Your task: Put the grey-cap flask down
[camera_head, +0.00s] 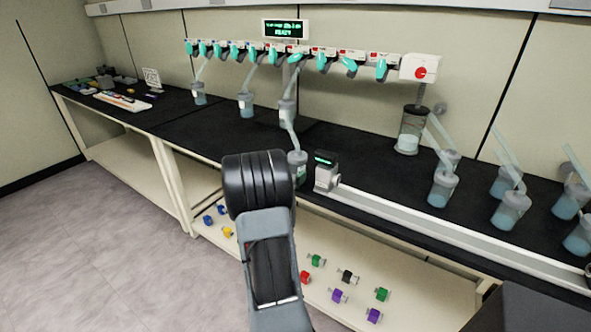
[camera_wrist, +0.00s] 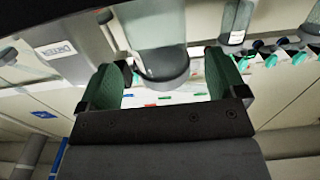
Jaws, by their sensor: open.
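In the wrist view my gripper (camera_wrist: 168,76) is open, with one green-padded finger on each side of a clear flask (camera_wrist: 152,22). The flask's grey rounded end (camera_wrist: 163,68) lies between the fingers, with gaps visible at both sides. In the head view a grey flask (camera_head: 297,159) with a slanted clear tube is by the bench's front edge, just past my arm's black link, which partly hides it.
A small grey device with a green display (camera_head: 326,171) stands just right of the flask, at the end of a long pale rail (camera_head: 430,222). Several flasks stand at right.

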